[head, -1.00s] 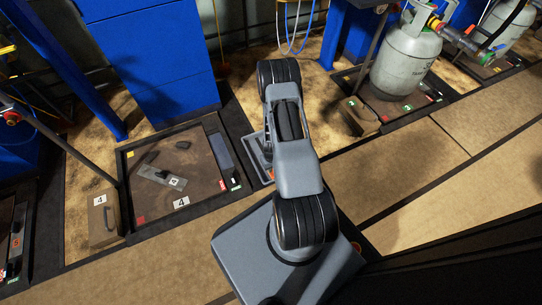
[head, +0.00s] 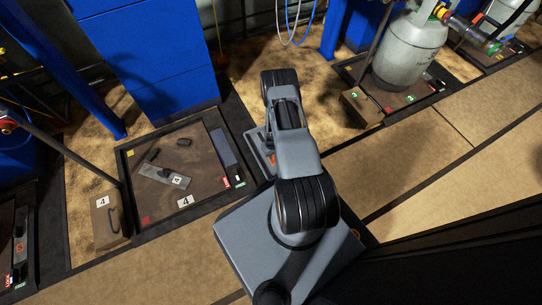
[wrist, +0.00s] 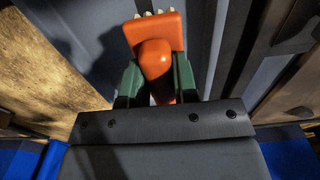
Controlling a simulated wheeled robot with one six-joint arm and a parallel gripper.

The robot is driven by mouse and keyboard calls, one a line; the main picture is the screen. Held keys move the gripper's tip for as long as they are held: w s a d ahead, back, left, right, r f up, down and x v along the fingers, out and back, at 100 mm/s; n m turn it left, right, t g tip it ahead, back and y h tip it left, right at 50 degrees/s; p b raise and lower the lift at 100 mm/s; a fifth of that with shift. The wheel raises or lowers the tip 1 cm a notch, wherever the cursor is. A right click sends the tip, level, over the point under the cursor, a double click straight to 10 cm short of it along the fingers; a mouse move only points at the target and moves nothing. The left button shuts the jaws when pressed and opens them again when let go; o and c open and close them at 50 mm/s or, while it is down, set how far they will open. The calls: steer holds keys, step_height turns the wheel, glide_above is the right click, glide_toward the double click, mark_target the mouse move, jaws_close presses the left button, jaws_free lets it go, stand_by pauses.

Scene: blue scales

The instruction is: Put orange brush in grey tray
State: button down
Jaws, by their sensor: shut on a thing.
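The orange brush (wrist: 156,45) is held between the green fingers of my gripper (wrist: 157,80) in the wrist view. Its pale bristles point to the top of the picture, and its rounded handle end faces the camera. Beyond it lies a blue-grey surface, which looks like the floor of the grey tray (wrist: 199,28). I cannot tell whether the brush touches it. In the head view the grey tray (head: 256,142) is partly hidden behind my arm. A small orange patch shows there, but my gripper is hidden.
A square scale platform (head: 207,170) with loose dark parts lies left of my arm. A brown box (head: 105,220) stands at its left. A gas cylinder (head: 408,50) stands on another scale at upper right. Blue cabinets (head: 150,60) rise behind.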

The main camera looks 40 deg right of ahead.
steer(key=shift+w+d+f, duration=0.1)
steer(key=shift+w+f, duration=0.05)
steer(key=shift+f, duration=0.15)
steer(key=f+b, duration=0.3)
steer(key=shift+w+d+f, duration=0.1)
steer(key=shift+w+f, duration=0.2)
steer(key=shift+f, duration=0.05)
steer(key=shift+r, duration=0.1)
steer(key=c, duration=0.9)
jaws_free()
